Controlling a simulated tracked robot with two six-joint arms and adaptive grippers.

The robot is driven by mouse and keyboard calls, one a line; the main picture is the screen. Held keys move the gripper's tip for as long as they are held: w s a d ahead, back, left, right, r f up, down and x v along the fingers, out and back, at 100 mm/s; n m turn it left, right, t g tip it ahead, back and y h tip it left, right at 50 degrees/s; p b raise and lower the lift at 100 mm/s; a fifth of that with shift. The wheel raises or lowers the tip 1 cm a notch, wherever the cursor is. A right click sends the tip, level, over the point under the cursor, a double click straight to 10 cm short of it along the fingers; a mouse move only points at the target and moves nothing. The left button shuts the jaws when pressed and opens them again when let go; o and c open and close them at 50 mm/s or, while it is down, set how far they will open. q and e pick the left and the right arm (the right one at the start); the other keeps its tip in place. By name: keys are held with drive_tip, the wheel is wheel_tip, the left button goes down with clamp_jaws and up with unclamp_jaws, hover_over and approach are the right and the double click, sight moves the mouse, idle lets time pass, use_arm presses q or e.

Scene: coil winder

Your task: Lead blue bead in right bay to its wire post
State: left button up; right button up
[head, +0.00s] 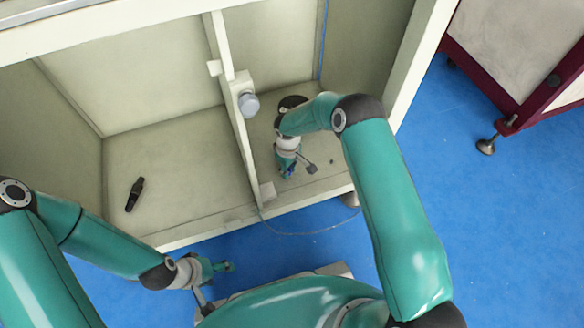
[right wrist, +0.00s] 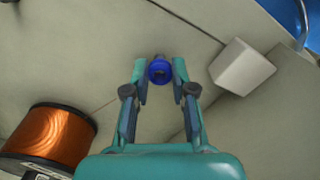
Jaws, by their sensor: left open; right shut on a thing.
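The blue bead (right wrist: 159,71) is held between the fingertips of my right gripper (right wrist: 160,76) in the right wrist view. In the head view, my right gripper (head: 287,173) is low in the right bay (head: 312,181), near its front, and mostly hides the bead. A copper wire spool (right wrist: 58,134) lies to the left in the right wrist view, and a thin copper-coloured line runs from it toward the gripper. I cannot tell for sure which part is the wire post. My left gripper (head: 224,267) is open and empty, in front of the cabinet.
A pale block (right wrist: 240,67) stands right of the bead in the right wrist view, at the foot of the divider (head: 238,120). A grey round knob (head: 248,103) sticks out from the divider. A black object (head: 134,194) lies in the otherwise bare left bay.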

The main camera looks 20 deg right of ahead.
drive_tip(key=shift+f, duration=0.15)
drive_tip(key=shift+f+b, duration=0.75)
drive_tip(key=shift+b, duration=0.1)
drive_tip(key=shift+f, duration=0.2)
drive_tip(key=o, duration=0.8)
drive_tip(key=shift+r, duration=0.1)
drive_tip(key=shift+c, duration=0.2)
wheel_tip(320, 180, up, 12)
